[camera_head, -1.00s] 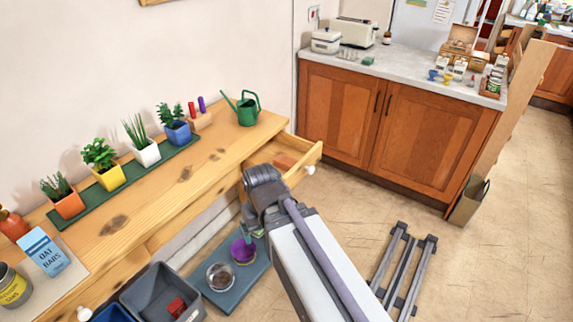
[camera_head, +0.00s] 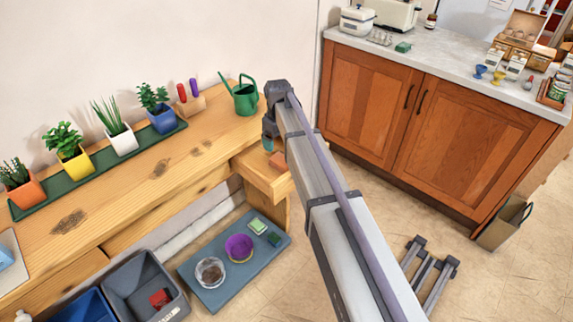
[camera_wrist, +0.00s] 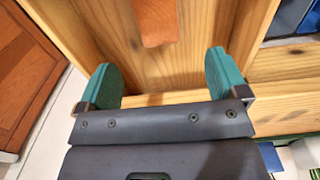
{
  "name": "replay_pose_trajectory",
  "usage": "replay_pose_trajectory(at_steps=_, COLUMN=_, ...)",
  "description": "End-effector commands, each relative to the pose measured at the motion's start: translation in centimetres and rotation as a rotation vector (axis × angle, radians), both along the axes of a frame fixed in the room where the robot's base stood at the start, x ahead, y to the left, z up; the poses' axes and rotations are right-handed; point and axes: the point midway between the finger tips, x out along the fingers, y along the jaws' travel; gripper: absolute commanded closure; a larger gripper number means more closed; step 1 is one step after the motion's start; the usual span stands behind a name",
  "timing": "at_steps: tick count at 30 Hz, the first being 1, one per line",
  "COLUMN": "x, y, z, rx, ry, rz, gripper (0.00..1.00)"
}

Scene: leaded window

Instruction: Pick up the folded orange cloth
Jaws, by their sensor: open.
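The folded orange cloth (camera_head: 278,160) lies inside the open wooden drawer (camera_head: 262,178), mostly hidden behind my arm in the head view. In the wrist view the cloth (camera_wrist: 156,22) is at the top, beyond the fingertips, on the drawer's wooden floor. My gripper (camera_wrist: 161,66) is open and empty, with its two teal fingers apart over the drawer's near wall. The cloth is not between the fingers. In the head view my gripper (camera_head: 268,138) is near the bench edge above the drawer, partly hidden by my wrist.
A green watering can (camera_head: 243,96) stands on the bench close to my wrist. Potted plants line a green mat (camera_head: 100,165). Below are a blue-grey mat (camera_head: 225,290) with bowls and a grey bin (camera_head: 140,283). A wooden cabinet (camera_head: 420,120) stands to the right.

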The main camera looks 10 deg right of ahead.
Motion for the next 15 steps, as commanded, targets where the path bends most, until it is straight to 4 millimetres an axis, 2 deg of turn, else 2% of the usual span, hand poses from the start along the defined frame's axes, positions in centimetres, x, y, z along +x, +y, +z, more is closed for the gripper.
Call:
replay_pose_trajectory(at_steps=1, x=0.0, y=0.0, z=-2.0, rx=0.0, ry=0.0, rz=-0.001, gripper=0.08)
replay_pose_trajectory(at_steps=4, x=0.0, y=0.0, z=-4.1, rx=0.0, ry=0.0, rz=-0.001, gripper=0.08)
replay_pose_trajectory(at_steps=7, x=0.0, y=0.0, z=-5.1, rx=0.0, ry=0.0, rz=-0.002, gripper=0.08)
replay_pose_trajectory(at_steps=11, x=0.0, y=0.0, z=-4.8, rx=0.0, ry=0.0, rz=-0.002, gripper=0.08)
replay_pose_trajectory(at_steps=15, x=0.0, y=-0.1, z=-6.9, rx=0.0, ry=0.0, rz=-0.003, gripper=0.08)
